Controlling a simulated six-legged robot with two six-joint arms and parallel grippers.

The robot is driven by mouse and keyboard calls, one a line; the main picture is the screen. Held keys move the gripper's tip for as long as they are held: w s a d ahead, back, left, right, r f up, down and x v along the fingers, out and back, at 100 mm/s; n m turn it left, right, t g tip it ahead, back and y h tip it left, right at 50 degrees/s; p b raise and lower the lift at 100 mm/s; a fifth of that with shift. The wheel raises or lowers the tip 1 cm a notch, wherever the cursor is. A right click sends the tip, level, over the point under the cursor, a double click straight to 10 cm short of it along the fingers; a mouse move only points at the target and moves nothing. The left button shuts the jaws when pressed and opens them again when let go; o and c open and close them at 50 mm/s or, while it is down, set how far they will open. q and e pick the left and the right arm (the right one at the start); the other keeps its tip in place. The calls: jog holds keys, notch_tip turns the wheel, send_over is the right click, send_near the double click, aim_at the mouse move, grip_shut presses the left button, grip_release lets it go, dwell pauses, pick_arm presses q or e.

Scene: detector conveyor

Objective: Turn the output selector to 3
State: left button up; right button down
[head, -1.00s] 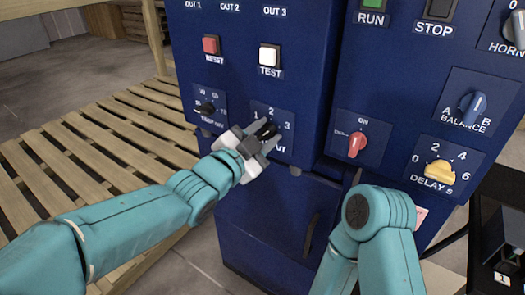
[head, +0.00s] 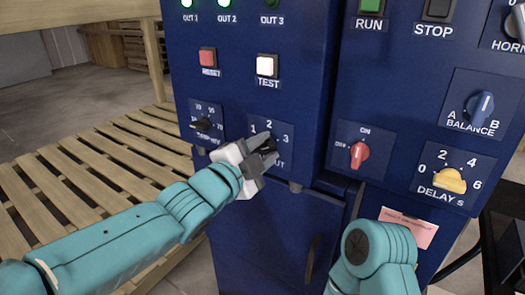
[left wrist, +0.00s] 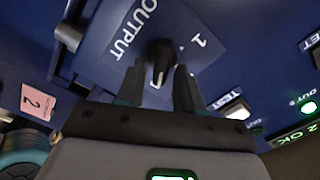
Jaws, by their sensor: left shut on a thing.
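The output selector is a black knob (head: 270,147) on a blue plate marked 1, 2 and 3, low on the left cabinet. My left gripper (head: 262,154) reaches it from the lower left, is shut on the knob and partly hides it and its label. In the left wrist view the knob (left wrist: 160,62) shows between the two dark fingers (left wrist: 158,88), near the OUTPUT label. The fingers hide which number its pointer faces in the head view. My right arm stands at the lower right; its gripper is out of view.
A black knob (head: 203,125) sits left of the selector and a red switch (head: 359,153) right of it. Above are the red RESET (head: 208,57) and white TEST (head: 267,65) buttons. OUT 1 and OUT 2 lamps glow green; OUT 3 is dark.

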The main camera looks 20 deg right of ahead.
pick_arm(q)
jog(key=o, duration=0.7)
jog(key=shift+c, duration=0.2)
jog(key=v, duration=1.6)
jog(key=shift+s+a+f, duration=0.1)
jog(key=shift+a, duration=0.05)
